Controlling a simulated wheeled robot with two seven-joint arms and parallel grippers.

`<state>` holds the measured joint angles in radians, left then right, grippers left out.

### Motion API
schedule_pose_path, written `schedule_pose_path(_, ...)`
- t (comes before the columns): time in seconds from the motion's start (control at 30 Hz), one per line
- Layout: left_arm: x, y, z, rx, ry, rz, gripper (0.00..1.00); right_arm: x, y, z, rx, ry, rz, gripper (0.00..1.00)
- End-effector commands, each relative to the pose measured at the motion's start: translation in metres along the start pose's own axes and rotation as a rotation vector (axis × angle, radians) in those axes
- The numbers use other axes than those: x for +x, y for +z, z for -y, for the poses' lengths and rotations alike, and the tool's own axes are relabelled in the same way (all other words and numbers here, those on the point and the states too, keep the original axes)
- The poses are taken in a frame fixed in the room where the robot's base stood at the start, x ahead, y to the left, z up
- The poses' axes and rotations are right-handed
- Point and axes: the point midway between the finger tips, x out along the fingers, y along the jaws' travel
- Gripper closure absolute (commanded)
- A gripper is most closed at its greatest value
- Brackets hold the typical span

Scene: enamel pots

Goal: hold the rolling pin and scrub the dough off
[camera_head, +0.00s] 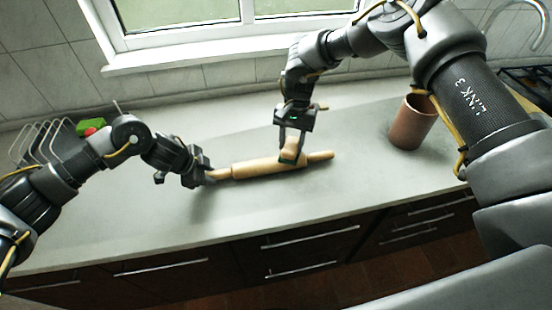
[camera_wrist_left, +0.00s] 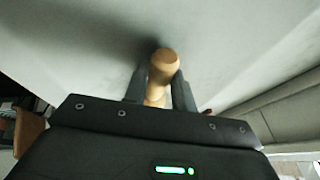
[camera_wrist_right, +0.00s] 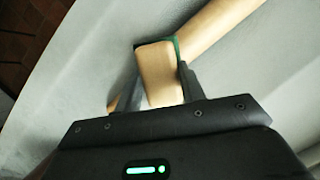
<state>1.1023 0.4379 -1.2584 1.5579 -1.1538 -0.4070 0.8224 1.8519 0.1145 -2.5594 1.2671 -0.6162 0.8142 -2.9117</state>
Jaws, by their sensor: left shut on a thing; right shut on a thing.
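The wooden rolling pin (camera_head: 250,168) lies lengthwise across the grey counter, its right handle free. My left gripper (camera_head: 204,177) is shut on its left handle; the handle's rounded end shows between the fingers in the left wrist view (camera_wrist_left: 164,64). My right gripper (camera_head: 291,140) is shut on a wooden scrubber block (camera_head: 290,155) with a green edge, at the right part of the pin's barrel. In the right wrist view the block (camera_wrist_right: 157,72) has its green edge against or very near the pin (camera_wrist_right: 215,22); I cannot tell if they touch. I cannot make out dough on the pin.
A terracotta-coloured pot (camera_head: 412,124) stands on the counter to the right, near my right arm. A wire rack (camera_head: 45,143) with a red and green item (camera_head: 90,126) is at the far left. The counter (camera_head: 330,205) in front of the pin is clear.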

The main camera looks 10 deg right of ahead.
Motion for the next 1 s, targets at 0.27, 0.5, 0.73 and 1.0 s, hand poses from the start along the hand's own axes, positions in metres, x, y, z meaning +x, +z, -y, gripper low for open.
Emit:
schedule_pose_path(0.27,0.0,0.0,0.0,0.0,0.0,-0.001,0.94,0.007,-0.002,0.0,0.0,0.0,0.001,0.79)
schedule_pose_path(0.5,0.0,0.0,0.0,0.0,0.0,-0.001,0.94,0.01,-0.003,0.0,0.0,0.0,0.0,0.79)
schedule_pose_path(0.73,0.0,0.0,0.0,0.0,0.0,-0.001,0.94,0.007,-0.008,-0.01,0.001,0.0,0.001,0.79)
schedule_pose_path(1.0,0.0,0.0,0.0,0.0,0.0,-0.001,0.94,0.01,-0.008,-0.008,-0.001,0.0,0.001,0.79)
